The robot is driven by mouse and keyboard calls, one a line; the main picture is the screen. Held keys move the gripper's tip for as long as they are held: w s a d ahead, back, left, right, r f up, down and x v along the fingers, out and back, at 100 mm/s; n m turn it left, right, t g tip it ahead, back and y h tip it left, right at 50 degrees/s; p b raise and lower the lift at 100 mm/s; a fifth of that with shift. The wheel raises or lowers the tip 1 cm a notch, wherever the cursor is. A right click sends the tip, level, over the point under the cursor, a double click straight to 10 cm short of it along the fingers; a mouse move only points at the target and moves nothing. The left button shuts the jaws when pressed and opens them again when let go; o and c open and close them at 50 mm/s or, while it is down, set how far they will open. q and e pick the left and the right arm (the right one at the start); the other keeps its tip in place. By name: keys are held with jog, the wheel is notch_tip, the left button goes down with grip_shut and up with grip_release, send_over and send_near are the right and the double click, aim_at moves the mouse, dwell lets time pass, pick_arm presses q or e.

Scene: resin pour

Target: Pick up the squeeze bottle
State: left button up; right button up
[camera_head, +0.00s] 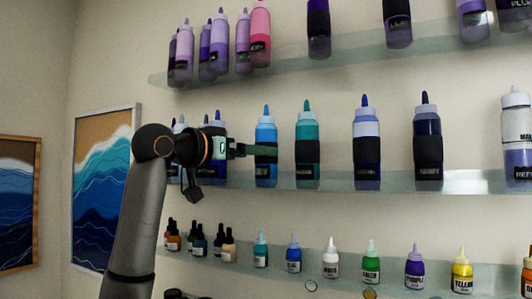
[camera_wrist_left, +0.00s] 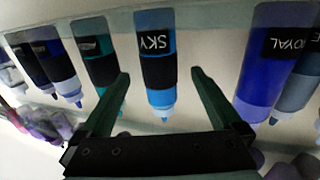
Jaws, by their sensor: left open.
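A light-blue squeeze bottle (camera_head: 267,132) with a black band stands upright on the middle glass shelf. In the left wrist view, turned upside down, this squeeze bottle (camera_wrist_left: 155,88) reads "SKY". My left gripper (camera_head: 262,150) is at the bottle's mid-height in the head view. In the left wrist view the open left gripper (camera_wrist_left: 158,76) has one finger to each side of the bottle, with visible gaps. I cannot tell whether the fingertips reach fully around it. My right gripper is not in view.
A teal bottle (camera_head: 307,133) stands close to the right of the blue one. A royal-blue bottle (camera_wrist_left: 264,80) stands on its other side. The middle shelf (camera_head: 450,182) holds several more bottles, and an upper shelf (camera_head: 300,65) and small-bottle shelf (camera_head: 300,282) lie above and below.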

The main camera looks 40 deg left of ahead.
aim_at(261, 164)
pick_arm(q)
jog(key=w, duration=0.3)
jog(key=shift+w+f+p, duration=0.1)
jog(key=shift+w+p, duration=0.15)
jog(key=shift+p, duration=0.1)
grip_shut()
dwell(0.4)
